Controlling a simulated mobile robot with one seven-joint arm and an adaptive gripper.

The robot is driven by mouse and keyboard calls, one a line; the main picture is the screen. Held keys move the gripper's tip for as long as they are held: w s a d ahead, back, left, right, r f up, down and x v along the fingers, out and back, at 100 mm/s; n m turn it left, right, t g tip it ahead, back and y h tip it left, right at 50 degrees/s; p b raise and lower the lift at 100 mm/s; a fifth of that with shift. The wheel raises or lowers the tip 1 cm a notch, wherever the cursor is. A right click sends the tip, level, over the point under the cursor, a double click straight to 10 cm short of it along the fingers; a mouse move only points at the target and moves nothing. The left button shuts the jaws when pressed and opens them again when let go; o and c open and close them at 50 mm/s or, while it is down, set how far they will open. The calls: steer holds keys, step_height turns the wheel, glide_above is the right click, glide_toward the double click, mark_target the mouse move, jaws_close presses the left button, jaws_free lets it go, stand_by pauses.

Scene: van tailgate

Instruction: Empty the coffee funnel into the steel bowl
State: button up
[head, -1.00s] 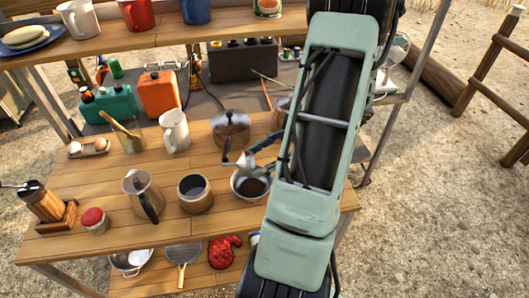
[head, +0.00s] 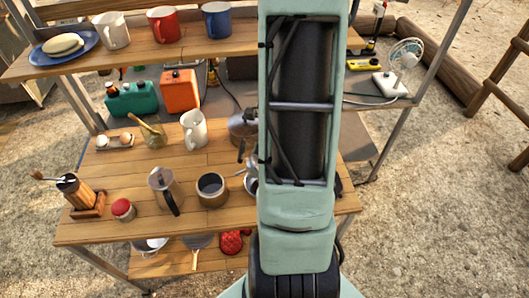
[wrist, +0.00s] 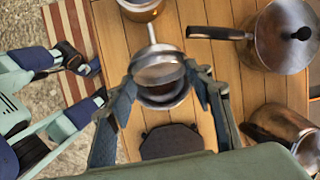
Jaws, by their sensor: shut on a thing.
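My gripper (wrist: 165,68) is shut on the coffee funnel (wrist: 158,72), a small round metal cup that shows between the fingertips in the wrist view. A thin pale stem points up from it in the picture, and the funnel looks tilted. A round grey rim shows just below it; I cannot tell for sure whether this is the bowl or the funnel. In the head view only a left sliver of the steel bowl (head: 250,187) shows beside my arm. My arm hides my gripper, the funnel and the bowl's inside there.
A lidded steel pot (wrist: 278,40) with a dark handle stands to the right in the wrist view. A white pitcher (head: 193,130) stands behind.

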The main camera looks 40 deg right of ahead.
mark_target(250, 160)
steer(key=shift+w+a+r+g+h+p, duration=0.1)
steer(key=shift+a+r+g+h+p, duration=0.25)
steer(key=shift+p, duration=0.45)
steer(key=shift+w+a+r+g+h+p, duration=0.15)
steer(key=shift+w+g+h+p, duration=0.1)
steer(key=shift+h+p, duration=0.3)
steer(key=shift+a, duration=0.1)
steer(key=shift+w+a+r+g+h+b, duration=0.15)
steer(key=shift+a+g+h, duration=0.2)
steer(key=shift+h, duration=0.3)
steer(key=shift+w+a+r+g+h+b, duration=0.1)
steer(key=shift+g+h+b, duration=0.05)
steer(key=shift+g+h, duration=0.4)
steer(key=shift+h, duration=0.3)
steer(key=shift+w+a+r+g+h, duration=0.2)
steer(key=shift+g+h, duration=0.2)
steer(key=shift+h, duration=0.2)
steer(key=shift+w+a+r+g+h, duration=0.1)
steer(key=shift+a+r+g+h, duration=0.1)
steer(key=shift+g+h, duration=0.3)
steer(key=shift+w+a+r+g+h, duration=0.2)
steer(key=shift+g+h, duration=0.25)
steer(key=shift+h, duration=0.5)
steer(key=shift+w+a+r+g+h, duration=0.1)
steer(key=shift+a+r+g+h, duration=0.25)
steer(key=shift+h, duration=0.6)
steer(key=shift+f, duration=0.15)
